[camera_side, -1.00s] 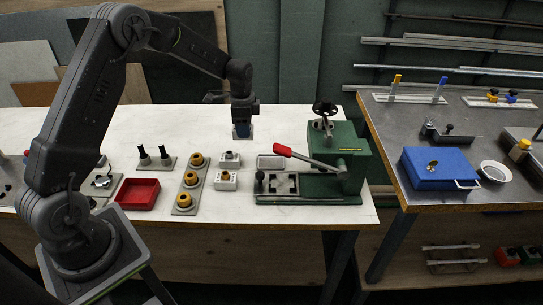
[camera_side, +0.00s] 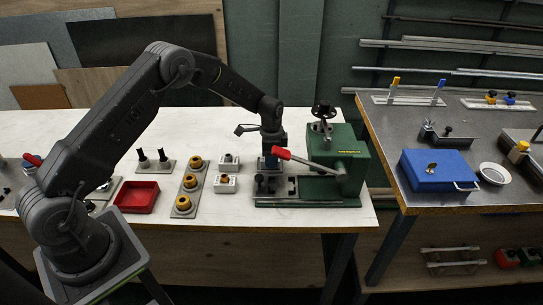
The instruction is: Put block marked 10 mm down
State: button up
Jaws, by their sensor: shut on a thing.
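My gripper (camera_side: 271,150) points down just left of the green press, behind its red-handled lever. It is shut on a small block (camera_side: 270,163), mostly hidden by the jaws; no marking on it can be read. The block is low over the pale rectangular tray at the back left of the press base, and I cannot tell whether it touches. The green press (camera_side: 345,160) has a handwheel on top, a red lever grip (camera_side: 282,153) and a low base with a dark-and-light fixture at its left.
Left of the press are two small white blocks with fittings (camera_side: 225,184), a strip with several orange-ringed parts (camera_side: 183,204), and a red tray (camera_side: 137,196). A blue box (camera_side: 438,171) and a white bowl (camera_side: 494,174) stand on the right table. The white bench behind is clear.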

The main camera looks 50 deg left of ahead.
jog(key=shift+f, duration=0.15)
jog(key=o, duration=1.1)
jog(key=shift+o, duration=0.2)
